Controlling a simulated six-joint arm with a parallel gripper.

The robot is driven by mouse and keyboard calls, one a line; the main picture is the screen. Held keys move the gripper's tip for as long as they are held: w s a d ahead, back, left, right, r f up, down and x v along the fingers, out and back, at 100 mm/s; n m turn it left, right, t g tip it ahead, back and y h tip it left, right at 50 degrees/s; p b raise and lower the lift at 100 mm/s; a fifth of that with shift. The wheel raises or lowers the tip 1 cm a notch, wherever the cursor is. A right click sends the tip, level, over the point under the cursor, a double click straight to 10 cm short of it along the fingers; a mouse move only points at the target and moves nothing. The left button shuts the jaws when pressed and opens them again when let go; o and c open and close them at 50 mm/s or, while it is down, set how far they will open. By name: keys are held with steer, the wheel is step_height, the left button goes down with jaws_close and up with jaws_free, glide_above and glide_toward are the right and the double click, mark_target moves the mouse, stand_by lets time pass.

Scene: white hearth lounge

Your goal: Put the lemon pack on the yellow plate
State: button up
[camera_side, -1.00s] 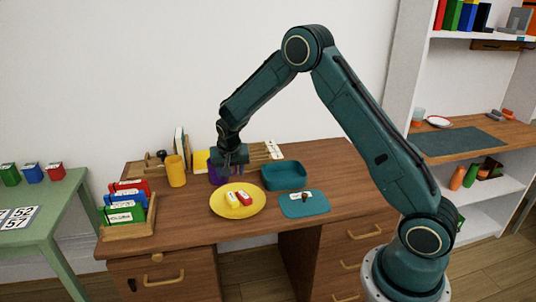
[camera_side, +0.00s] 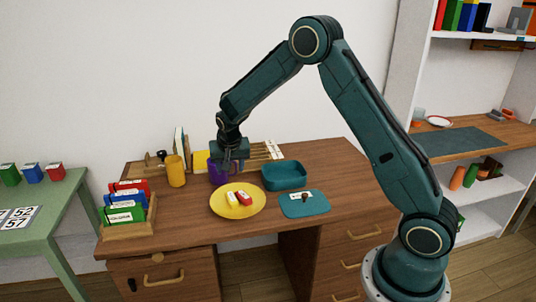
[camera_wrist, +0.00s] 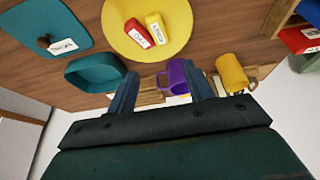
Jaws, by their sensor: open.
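The lemon pack, a small yellow box (camera_side: 232,199), lies on the yellow plate (camera_side: 218,206) beside a red pack (camera_side: 244,198). In the wrist view the lemon pack (camera_wrist: 156,27) and the red pack (camera_wrist: 137,33) lie side by side on the plate (camera_wrist: 178,46). My gripper (camera_side: 229,163) is open and empty, behind the plate and apart from the packs. It hangs above or close to the purple mug (camera_side: 219,178), partly covering it in the side view. In the wrist view the purple mug (camera_wrist: 177,76) shows between my fingers (camera_wrist: 162,76).
A teal bin (camera_side: 285,177) and a teal board (camera_side: 310,208) with a dark knob and label stand right of the plate. A yellow mug (camera_side: 175,170) stands left of the purple mug. A wooden rack (camera_side: 133,236) holds coloured boxes at the desk's left. The front right desk is clear.

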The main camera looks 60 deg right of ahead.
steer(key=s+a+r+n+t+y, duration=0.15)
steer(key=s+a+r, duration=0.25)
steer(key=s+r, duration=0.45)
steer(key=s+a+r+n, duration=0.3)
steer(key=s+r, duration=0.4)
steer(key=r, duration=0.3)
steer(key=s+a+r+n+y, duration=0.1)
steer(key=s+a+n, duration=0.1)
steer(key=s, duration=0.8)
steer(key=s+a+r+n, duration=0.1)
steer(key=s+a+n, duration=0.1)
steer(key=s, duration=0.7)
steer(key=shift+s+a+t+y, duration=0.35)
steer(key=shift+s+a+t, duration=0.05)
steer(key=shift+t, duration=0.05)
